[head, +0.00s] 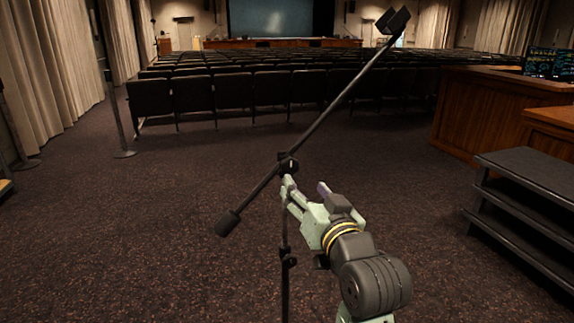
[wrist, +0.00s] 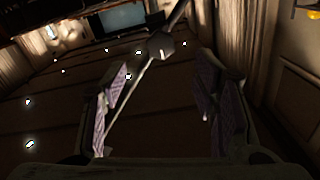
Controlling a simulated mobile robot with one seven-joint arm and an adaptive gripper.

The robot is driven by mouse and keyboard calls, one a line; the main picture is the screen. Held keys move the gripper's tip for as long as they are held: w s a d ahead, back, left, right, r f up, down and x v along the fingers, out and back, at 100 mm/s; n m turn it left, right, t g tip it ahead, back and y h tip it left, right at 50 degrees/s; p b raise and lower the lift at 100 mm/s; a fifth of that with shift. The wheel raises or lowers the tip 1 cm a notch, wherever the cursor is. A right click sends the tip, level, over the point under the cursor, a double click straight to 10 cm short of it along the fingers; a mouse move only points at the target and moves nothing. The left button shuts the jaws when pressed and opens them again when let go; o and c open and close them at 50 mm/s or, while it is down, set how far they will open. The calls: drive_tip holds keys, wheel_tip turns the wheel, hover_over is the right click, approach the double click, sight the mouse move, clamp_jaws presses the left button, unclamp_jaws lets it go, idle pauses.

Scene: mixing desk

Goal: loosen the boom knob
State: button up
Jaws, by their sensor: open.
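The dark boom knob (head: 289,164) sits at the joint of the microphone stand, with a small pale mark on it. The black boom (head: 335,111) slants through this joint, from a counterweight (head: 228,223) at lower left to a dark holder (head: 393,20) at upper right. My gripper (head: 290,187) is just below the knob in the head view, its fingers pointing toward the joint. In the wrist view the knob (wrist: 161,45) is ahead of my open gripper (wrist: 163,88), above the gap between the pads. Nothing is between the fingers that I can make out as held.
The stand's upright (head: 285,282) runs down beside my arm. A dark stepped shelf (head: 525,205) and a wooden desk (head: 480,110) stand at right. Seat rows (head: 235,90) fill the back. A thin post (head: 117,120) stands at left. Carpet is clear around the stand.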

sight(291, 169)
drive_tip(key=p+x, duration=0.2)
drive_tip(key=x, duration=0.8)
drive_tip(key=shift+w, duration=0.2)
drive_tip(key=shift+c, duration=0.5)
drive_tip(key=c, duration=1.1)
